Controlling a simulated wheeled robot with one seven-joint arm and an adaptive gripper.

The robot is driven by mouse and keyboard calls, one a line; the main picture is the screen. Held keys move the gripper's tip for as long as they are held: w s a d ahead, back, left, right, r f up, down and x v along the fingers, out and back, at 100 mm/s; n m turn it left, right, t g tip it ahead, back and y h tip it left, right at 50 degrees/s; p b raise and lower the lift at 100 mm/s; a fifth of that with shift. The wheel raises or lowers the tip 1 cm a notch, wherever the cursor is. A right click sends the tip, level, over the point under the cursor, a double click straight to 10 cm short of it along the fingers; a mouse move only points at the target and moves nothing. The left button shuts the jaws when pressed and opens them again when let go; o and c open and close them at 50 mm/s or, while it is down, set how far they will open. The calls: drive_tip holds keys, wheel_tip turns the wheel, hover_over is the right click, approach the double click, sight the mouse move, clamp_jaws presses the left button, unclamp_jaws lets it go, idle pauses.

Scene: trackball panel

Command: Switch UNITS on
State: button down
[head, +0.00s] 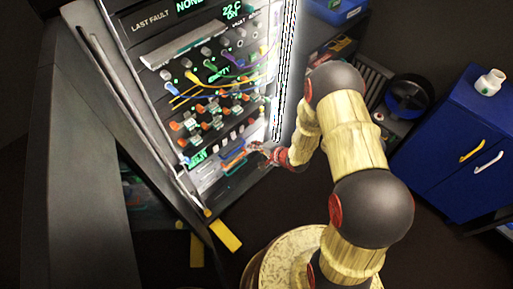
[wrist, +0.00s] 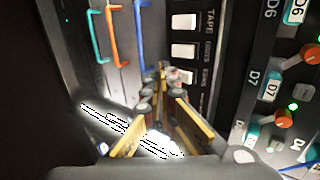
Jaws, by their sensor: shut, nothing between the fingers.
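In the wrist view a dark panel strip carries a column of white rocker switches. The label UNITS is beside the middle white rocker (wrist: 183,50). The rocker marked TAPE (wrist: 184,21) is beyond it, and a third rocker (wrist: 187,76) is nearer and partly hidden by my fingers. My gripper (wrist: 160,76) is shut and empty, its tips just below and left of the UNITS rocker; I cannot tell whether they touch the panel. In the head view my gripper (head: 262,149) is at the lower right of the lit rack. The UNITS rocker's on or off position is not clear.
The rack (head: 208,110) holds cables and rows of orange knobs. In the wrist view, orange knobs (wrist: 285,119) are to the right, and blue (wrist: 141,35), orange (wrist: 112,38) and teal (wrist: 96,35) handles to the left. A blue cabinet (head: 455,140) stands right.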

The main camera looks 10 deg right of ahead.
sight(234, 135)
drive_tip(key=r+b+x, duration=0.1)
drive_tip(key=b+x, duration=0.1)
drive_tip(key=x, duration=0.6)
drive_tip(key=shift+w+a, duration=0.5)
drive_tip(key=shift+w, duration=0.2)
drive_tip(key=shift+w, duration=0.1)
drive_tip(key=shift+w+a+f, duration=0.2)
drive_tip(key=shift+w, duration=0.05)
drive_tip(key=shift+r, duration=0.1)
drive_tip(key=shift+r+p, duration=0.7)
drive_tip(key=shift+p, duration=0.15)
drive_tip(key=shift+f, duration=0.1)
